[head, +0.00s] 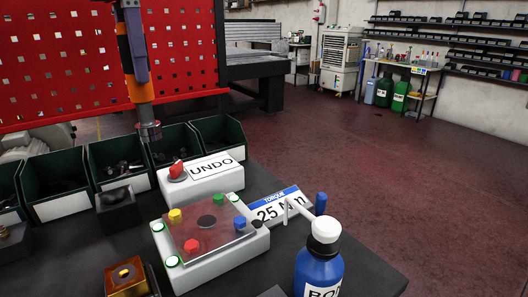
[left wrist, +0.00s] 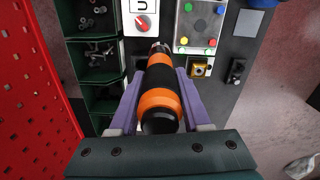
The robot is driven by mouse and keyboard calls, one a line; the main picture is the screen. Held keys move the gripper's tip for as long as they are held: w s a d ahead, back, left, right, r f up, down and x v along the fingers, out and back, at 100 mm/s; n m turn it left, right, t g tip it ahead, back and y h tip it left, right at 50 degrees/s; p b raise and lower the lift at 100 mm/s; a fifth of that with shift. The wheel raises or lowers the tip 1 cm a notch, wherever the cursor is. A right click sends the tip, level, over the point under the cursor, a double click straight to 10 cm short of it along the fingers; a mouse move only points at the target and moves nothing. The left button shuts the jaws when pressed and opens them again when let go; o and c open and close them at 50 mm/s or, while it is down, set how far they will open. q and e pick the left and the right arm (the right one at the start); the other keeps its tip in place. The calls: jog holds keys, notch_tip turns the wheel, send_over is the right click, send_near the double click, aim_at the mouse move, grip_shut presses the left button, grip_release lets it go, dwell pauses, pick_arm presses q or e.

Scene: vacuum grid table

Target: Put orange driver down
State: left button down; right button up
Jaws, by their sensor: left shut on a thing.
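The orange driver (head: 144,90), orange and black with a grey metal tip, hangs upright with its tip down at the upper left of the head view. Its tip is in the air in front of the green bins. My left gripper (head: 136,62) has purple fingers and is shut on it. In the left wrist view the driver (left wrist: 158,97) lies between the two purple fingers of my left gripper (left wrist: 161,85), with its black end nearest the camera. My right gripper is in neither view.
On the black table stand a white UNDO box (head: 200,178) with a red knob, a box with coloured buttons (head: 225,256), a 25 Nm torque sign (head: 270,208), a blue bottle (head: 318,270) and a gold block (head: 126,278). Green bins (head: 116,152) line the back; a red perforated panel (head: 60,60) stands behind.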

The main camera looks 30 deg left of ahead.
pick_arm(q)
jog(key=s+a+r+n, duration=0.3)
jog(key=s+a+n, duration=0.25)
jog(key=a, duration=0.25)
notch_tip(320, 180, down, 20)
jog(key=b, duration=0.9)
jog(key=shift+s+d+r, duration=0.15)
jog(key=shift+r, duration=0.05)
jog(key=shift+f, duration=0.1)
jog(key=shift+c, duration=1.8)
grip_release()
notch_tip(320, 180, up, 12)
jog(key=p, duration=0.3)
